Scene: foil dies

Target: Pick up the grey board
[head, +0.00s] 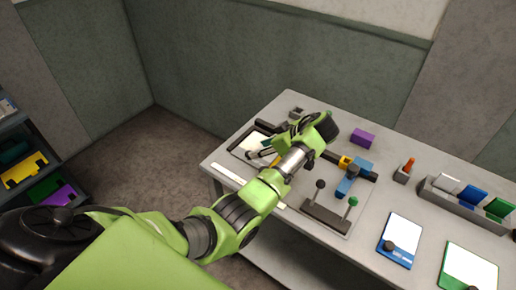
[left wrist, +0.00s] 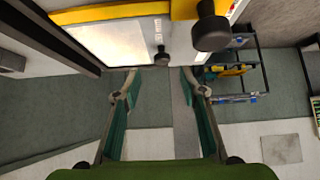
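My left gripper (head: 316,128) is over the back left part of the table, with its fingertips hidden in the head view. In the left wrist view its two teal-padded fingers (left wrist: 159,78) are spread apart with nothing between them. A white-faced board with a dark grey edge (head: 252,143) lies on the table's left end, partly hidden by my arm. A pale grey-white plate (head: 447,184) stands in the rack at the right. I cannot tell which is the grey board. A white panel with a yellow edge (left wrist: 115,42) fills the wrist view's top left.
A fixture with a blue and yellow part (head: 353,180) and levers (head: 325,211) stands mid-table. Blue-framed (head: 401,236) and green-framed (head: 468,268) boards lie at the right. The rack (head: 465,207) also holds blue and green plates. A purple block (head: 363,137) sits behind.

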